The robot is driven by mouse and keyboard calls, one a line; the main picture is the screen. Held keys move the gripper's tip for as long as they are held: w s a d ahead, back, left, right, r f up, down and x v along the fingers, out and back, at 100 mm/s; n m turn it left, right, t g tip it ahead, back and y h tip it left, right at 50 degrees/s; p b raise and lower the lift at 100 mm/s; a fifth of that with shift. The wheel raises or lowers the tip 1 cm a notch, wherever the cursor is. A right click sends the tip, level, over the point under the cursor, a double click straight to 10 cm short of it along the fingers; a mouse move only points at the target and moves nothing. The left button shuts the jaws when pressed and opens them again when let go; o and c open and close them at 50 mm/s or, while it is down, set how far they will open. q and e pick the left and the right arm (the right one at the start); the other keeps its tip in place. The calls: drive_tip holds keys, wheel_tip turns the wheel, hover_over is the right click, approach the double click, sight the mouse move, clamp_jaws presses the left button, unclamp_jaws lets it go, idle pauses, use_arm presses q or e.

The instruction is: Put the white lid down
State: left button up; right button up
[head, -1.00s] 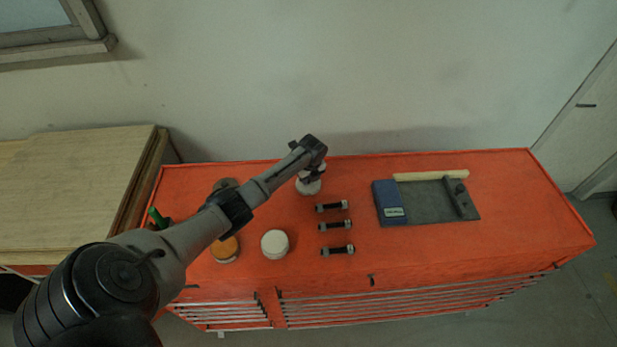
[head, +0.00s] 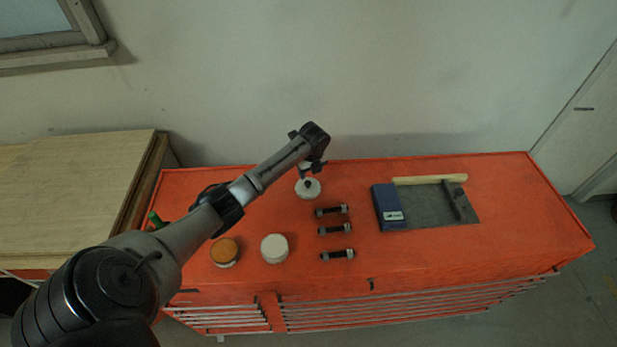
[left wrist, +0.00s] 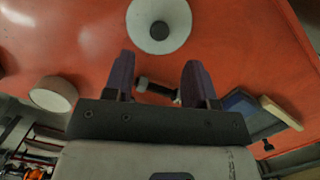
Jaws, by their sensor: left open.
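The white lid (head: 308,189), a round disc with a dark knob in its middle, lies on the orange cabinet top (head: 400,262) towards the back. In the left wrist view the white lid (left wrist: 174,22) shows at the top, knob facing the camera. My left gripper (head: 314,170) is just above and behind the lid in the head view, apart from it. In the left wrist view its two fingers (left wrist: 159,82) are spread with nothing held between them. My right gripper is not in view.
A white round container (head: 274,249) and an orange-topped one (head: 225,252) stand at the front left. Several dark bolts (head: 335,228) lie right of the lid. A blue box (head: 388,205) rests on a grey mat (head: 430,218). The cabinet's right end is clear.

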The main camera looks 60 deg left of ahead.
use_arm(q)
drive_tip(key=shift+d+r, duration=0.2)
drive_tip(key=shift+r, duration=1.05)
drive_tip(key=shift+d+r, duration=0.15)
drive_tip(key=shift+r, duration=1.1)
